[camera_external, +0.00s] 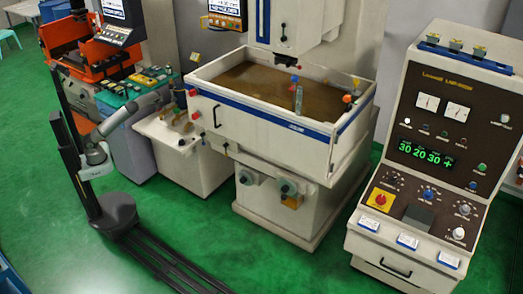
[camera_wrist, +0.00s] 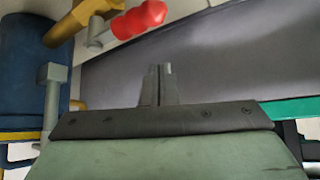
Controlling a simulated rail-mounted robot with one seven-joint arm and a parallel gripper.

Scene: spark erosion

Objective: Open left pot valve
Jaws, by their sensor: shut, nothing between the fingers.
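In the wrist view my gripper (camera_wrist: 158,72) shows its two narrow grey fingers close together, shut and empty. Beyond them, toward the top, is a red handle (camera_wrist: 138,22) on a grey stem, beside a brass-coloured fitting (camera_wrist: 85,14). The fingers are apart from the red handle, which lies up and to the left of them. I cannot tell for sure whether this handle is the left pot valve. In the external view my arm reaches right toward the white side table, where small brass-coloured parts (camera_external: 178,118) stand; its fingertips are too small to make out.
A dark blue cylinder (camera_wrist: 40,45) and a grey post (camera_wrist: 52,95) stand at the left of the wrist view. A broad dark grey surface (camera_wrist: 225,60) fills its right. The white tank (camera_external: 270,112) stands right of the side table (camera_external: 165,133). A control cabinet (camera_external: 430,150) is further right.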

